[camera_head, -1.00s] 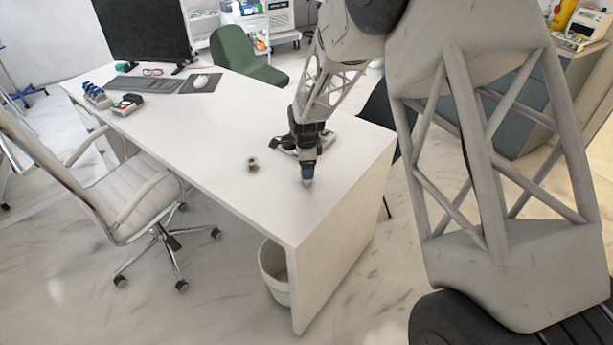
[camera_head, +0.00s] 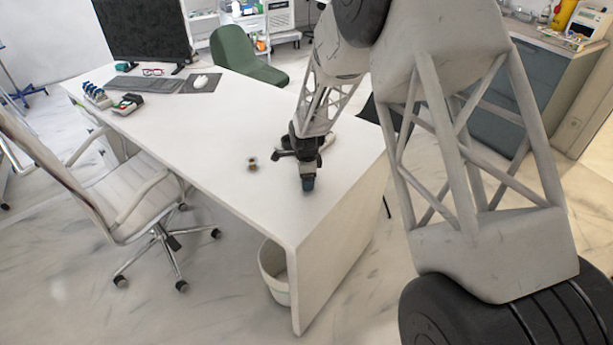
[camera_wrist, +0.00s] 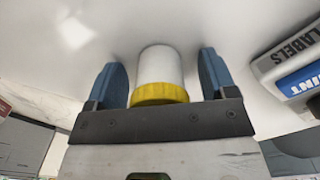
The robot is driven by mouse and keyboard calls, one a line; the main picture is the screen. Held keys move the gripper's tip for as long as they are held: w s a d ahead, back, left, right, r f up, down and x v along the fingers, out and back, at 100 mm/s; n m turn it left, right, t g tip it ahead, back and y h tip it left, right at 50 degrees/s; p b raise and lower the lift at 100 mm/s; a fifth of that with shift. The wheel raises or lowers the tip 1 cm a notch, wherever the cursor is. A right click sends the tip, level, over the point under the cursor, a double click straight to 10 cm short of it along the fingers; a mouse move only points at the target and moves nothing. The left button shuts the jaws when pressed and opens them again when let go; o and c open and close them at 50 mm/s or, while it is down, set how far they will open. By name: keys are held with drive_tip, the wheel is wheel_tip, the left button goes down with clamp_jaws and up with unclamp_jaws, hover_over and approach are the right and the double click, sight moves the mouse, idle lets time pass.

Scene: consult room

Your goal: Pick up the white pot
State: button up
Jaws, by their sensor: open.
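In the wrist view the white pot (camera_wrist: 160,66), a white cylinder with a yellow band at its near end, lies between the two blue fingers of my gripper (camera_wrist: 161,84). The fingers are spread, with a gap on each side of the pot; neither visibly touches it. In the head view my gripper (camera_head: 308,184) points down at the right part of the white desk (camera_head: 228,125). The pot cannot be made out there, seemingly hidden by the gripper.
A grey device marked "LABELS" (camera_wrist: 292,66) lies close right of my gripper in the wrist view. A small brown-and-white item (camera_head: 252,164) stands on the desk to the left. A keyboard (camera_head: 146,84) and monitor (camera_head: 142,30) are at the far end. The desk's near end is clear.

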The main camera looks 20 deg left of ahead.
drive_tip(key=shift+c, duration=0.2)
drive_tip(key=c, duration=1)
drive_tip(key=shift+o, duration=0.2)
drive_tip(key=shift+r, duration=0.2)
drive_tip(key=shift+r, duration=0.55)
wheel_tip(320, 180, up, 2)
drive_tip(key=s+d, duration=0.2)
drive_tip(key=s, duration=0.2)
drive_tip(key=s+d+r, duration=0.1)
drive_tip(key=s+d, duration=0.2)
drive_tip(key=s, duration=0.2)
drive_tip(key=s+d, duration=0.2)
drive_tip(key=s, duration=0.3)
drive_tip(key=shift+s+d+r, duration=0.1)
drive_tip(key=shift+d+r, duration=0.15)
drive_tip(key=shift+a, duration=0.1)
drive_tip(key=w+a+r, duration=0.1)
drive_tip(key=w+a, duration=0.5)
drive_tip(key=w, duration=0.4)
drive_tip(key=w+a+r, duration=0.1)
drive_tip(key=w+a, duration=0.5)
drive_tip(key=w, duration=0.4)
drive_tip(key=w+a+r, duration=0.2)
drive_tip(key=w+a, duration=0.4)
drive_tip(key=w, duration=0.5)
drive_tip(key=shift+a, duration=0.2)
